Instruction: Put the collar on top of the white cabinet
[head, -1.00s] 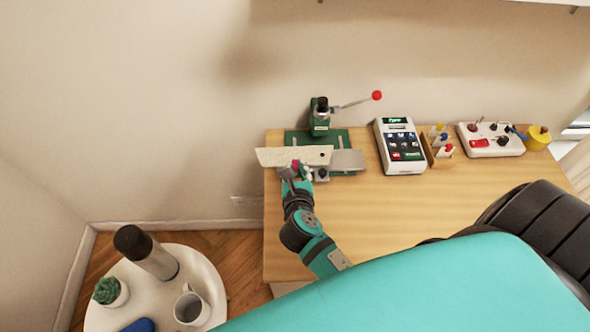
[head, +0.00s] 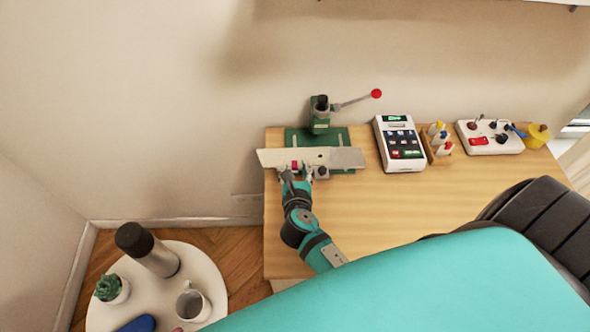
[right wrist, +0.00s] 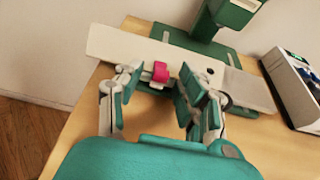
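A long cream strip, which looks like the collar (head: 274,157), lies across the green press base at the left end of the wooden table. It also shows in the right wrist view (right wrist: 118,45), with a small pink piece (right wrist: 160,72) at its near edge. My right gripper (head: 296,173) is at this near edge. Its fingers are spread apart on either side of the pink piece, as the right wrist view (right wrist: 160,84) shows. I cannot tell whether a finger touches the strip. My left gripper is not in view. I see no white cabinet.
The green press (head: 320,115) with a red-knobbed lever stands behind the strip. A grey plate (head: 346,158) lies to its right. A keypad device (head: 399,145), small bottles and a control box (head: 490,138) stand farther right. The table's front middle is clear. A round white table (head: 212,284) holds several items.

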